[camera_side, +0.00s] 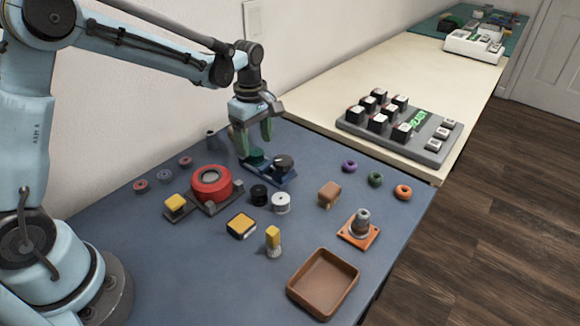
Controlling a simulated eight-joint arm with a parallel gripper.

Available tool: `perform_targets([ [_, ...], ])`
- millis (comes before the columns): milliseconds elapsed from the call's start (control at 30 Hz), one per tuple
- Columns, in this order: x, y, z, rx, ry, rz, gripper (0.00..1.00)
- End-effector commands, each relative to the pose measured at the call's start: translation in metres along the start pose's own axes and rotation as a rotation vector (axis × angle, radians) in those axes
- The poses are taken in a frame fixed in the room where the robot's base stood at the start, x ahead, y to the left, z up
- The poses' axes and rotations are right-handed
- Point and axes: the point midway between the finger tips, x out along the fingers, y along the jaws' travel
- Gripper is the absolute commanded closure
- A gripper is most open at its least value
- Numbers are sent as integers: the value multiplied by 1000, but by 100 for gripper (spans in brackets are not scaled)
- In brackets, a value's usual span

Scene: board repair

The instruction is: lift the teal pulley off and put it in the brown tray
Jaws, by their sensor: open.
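The teal pulley (257,156) sits at the left end of a dark blue base (268,175). A dark grey round part stands at the base's right end. My gripper (253,143) points down over the teal pulley, with its green fingers apart. One finger is at the pulley's left and the other at its upper right. I cannot tell whether the fingers touch it. The brown tray (323,283) lies empty at the front right of the blue mat.
Coloured rings (376,179) lie at right. A keyed panel (397,126) stands behind.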

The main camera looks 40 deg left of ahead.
Motion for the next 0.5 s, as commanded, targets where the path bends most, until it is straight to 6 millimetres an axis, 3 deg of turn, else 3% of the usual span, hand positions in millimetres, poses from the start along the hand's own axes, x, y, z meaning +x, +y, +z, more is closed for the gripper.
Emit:
perform_targets([
  [200,27,3,1,0,0,1,30],
  [500,32,2,1,0,0,1,30],
])
